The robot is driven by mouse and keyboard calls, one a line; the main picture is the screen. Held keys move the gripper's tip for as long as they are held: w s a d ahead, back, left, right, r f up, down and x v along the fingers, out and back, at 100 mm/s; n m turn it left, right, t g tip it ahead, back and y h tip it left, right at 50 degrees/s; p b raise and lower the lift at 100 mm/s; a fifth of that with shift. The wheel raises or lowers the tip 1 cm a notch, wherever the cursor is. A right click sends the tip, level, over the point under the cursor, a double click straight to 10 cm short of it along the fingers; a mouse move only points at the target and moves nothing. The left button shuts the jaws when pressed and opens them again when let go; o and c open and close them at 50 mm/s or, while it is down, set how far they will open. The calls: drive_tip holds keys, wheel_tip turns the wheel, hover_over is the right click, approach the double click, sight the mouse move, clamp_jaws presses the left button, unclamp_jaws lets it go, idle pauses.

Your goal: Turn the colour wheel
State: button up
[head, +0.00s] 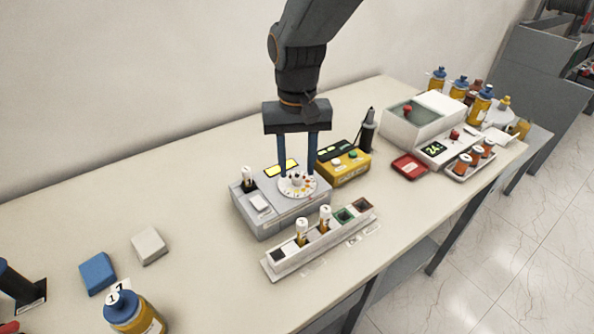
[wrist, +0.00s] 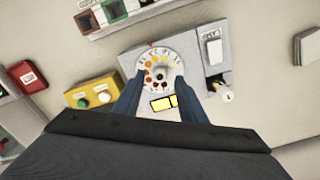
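The colour wheel (head: 297,184) is a white disc with coloured dots and a centre knob, on top of a grey instrument box (head: 268,218). In the wrist view the colour wheel (wrist: 152,57) has dots from pale yellow to dark red and marks around its rim. My gripper (head: 299,172) points down over the wheel. Its two blue fingers are apart, one on each side of the knob (wrist: 161,72). I cannot tell whether the fingertips touch the wheel. A vial with a white cap (head: 247,178) stands in the box left of the wheel.
A yellow box with buttons (head: 345,165) stands close right of the wheel. A white rack (head: 290,257) with two vials lies in front. A black pen-like device (head: 368,130) stands behind right.

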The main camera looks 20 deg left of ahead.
sight(297, 176)
drive_tip(key=shift+r+b, duration=0.55)
drive_tip(key=shift+r, duration=2.25)
